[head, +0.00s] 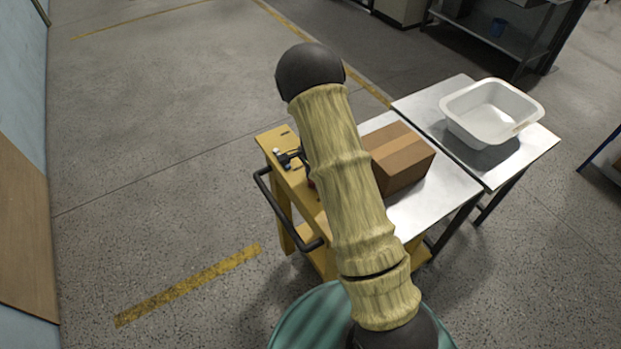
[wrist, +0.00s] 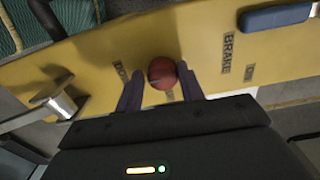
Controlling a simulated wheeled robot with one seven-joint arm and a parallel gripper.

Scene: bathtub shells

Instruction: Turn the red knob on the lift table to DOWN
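The round red knob (wrist: 162,73) sits on the yellow panel (wrist: 205,45) of the lift table, which shows in the head view as a yellow frame (head: 273,141). In the wrist view, my gripper (wrist: 159,76) has its two dark fingers on either side of the knob. The fingers look open, with a narrow gap at the left; contact at the right is unclear. A partly covered label beginning "DO" (wrist: 121,70) is left of the knob. The knob's pointer direction is not clear. In the head view, my arm hides most of the panel.
A "BRAKE" label (wrist: 227,53) and blue handle (wrist: 275,17) are right of the knob; a metal lever (wrist: 50,108) is left. A black push bar (head: 275,207) borders the table. A cardboard box (head: 400,155) is on top. A white tub (head: 480,120) stands on the adjoining table.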

